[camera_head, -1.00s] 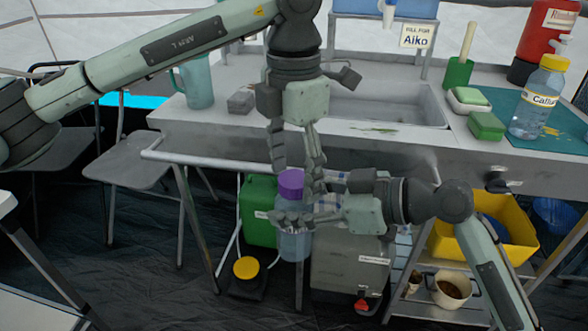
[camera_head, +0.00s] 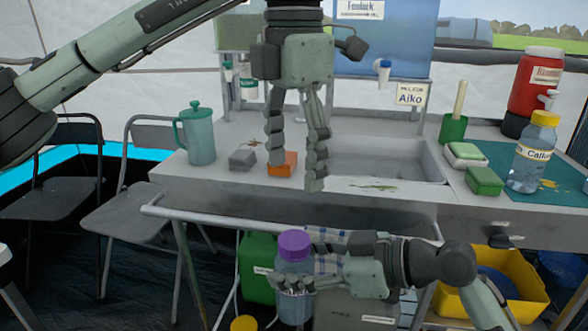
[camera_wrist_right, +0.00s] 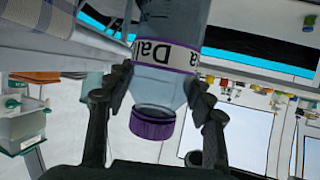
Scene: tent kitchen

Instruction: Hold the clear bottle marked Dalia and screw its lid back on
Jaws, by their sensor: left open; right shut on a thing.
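The clear bottle (camera_head: 294,306) is upright in front of the counter, with the purple lid (camera_head: 295,245) sitting on its neck. My right gripper (camera_head: 300,264) is shut around its upper body from the right. In the right wrist view, the bottle (camera_wrist_right: 165,85) stands between the two fingers, a purple-edged label starting "Dal" shows, and the lid (camera_wrist_right: 152,124) covers the mouth. How tight the lid is cannot be told. My left gripper (camera_head: 294,172) is open and empty, pointing down above the lid with a clear gap.
Behind is the counter with a sink (camera_head: 385,160), a teal jug (camera_head: 197,135), a grey block (camera_head: 243,159) and an orange item (camera_head: 283,163). A rail (camera_head: 215,222) runs along the counter's front.

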